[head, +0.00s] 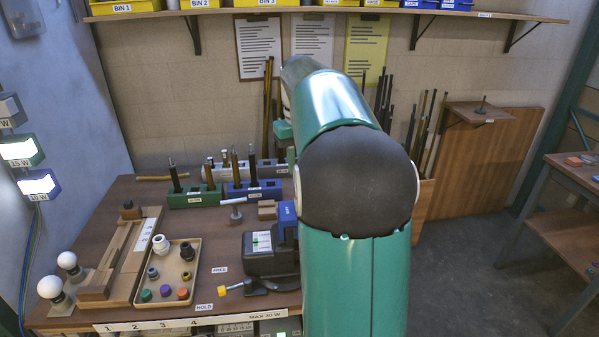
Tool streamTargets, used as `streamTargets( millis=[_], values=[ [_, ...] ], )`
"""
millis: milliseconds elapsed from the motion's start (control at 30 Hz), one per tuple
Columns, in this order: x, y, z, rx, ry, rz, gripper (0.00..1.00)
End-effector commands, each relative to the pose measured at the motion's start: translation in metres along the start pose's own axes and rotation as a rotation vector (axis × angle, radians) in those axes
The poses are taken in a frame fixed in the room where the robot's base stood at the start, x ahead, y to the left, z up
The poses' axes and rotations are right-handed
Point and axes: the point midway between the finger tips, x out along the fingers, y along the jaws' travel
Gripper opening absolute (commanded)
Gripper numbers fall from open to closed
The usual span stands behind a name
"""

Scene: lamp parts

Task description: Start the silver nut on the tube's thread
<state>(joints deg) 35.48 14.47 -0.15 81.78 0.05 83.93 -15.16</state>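My arm fills the middle of the head view and hides what lies behind it. My gripper's fingers do not show. A small grey ring-like part (153,272), possibly the silver nut, lies in the beige parts tray (196,256). Upright tubes stand in holder blocks at the back of the bench: dark ones (174,178) in the green block (190,197), and dark and brass-coloured ones (235,166) in the blue block (262,190). A grey block (222,174) stands behind them. I cannot tell which tube is meant, and no thread can be made out.
The tray also holds white, black and coloured caps (183,293). A wooden fixture (123,252) and white bulbs (50,288) are at left. A black device (268,255) and a yellow-tipped tool (236,287) sit beside my arm. Bare bench (215,230) shows between.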

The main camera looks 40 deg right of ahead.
Motion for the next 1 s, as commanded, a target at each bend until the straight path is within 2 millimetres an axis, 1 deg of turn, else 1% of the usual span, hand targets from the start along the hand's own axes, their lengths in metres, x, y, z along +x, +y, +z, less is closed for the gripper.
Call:
streamTargets(
  millis=[33,100,367,467,533,667,900,1000],
  values=[
    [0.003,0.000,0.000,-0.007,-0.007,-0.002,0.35],
    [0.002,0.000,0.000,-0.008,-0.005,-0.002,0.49],
    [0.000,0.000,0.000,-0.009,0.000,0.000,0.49],
    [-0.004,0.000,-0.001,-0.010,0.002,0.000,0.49],
    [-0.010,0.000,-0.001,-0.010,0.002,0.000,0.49],
    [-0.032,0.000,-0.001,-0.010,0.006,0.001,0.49],
    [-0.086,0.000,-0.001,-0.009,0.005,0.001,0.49],
    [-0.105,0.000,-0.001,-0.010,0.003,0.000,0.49]
  ],
)
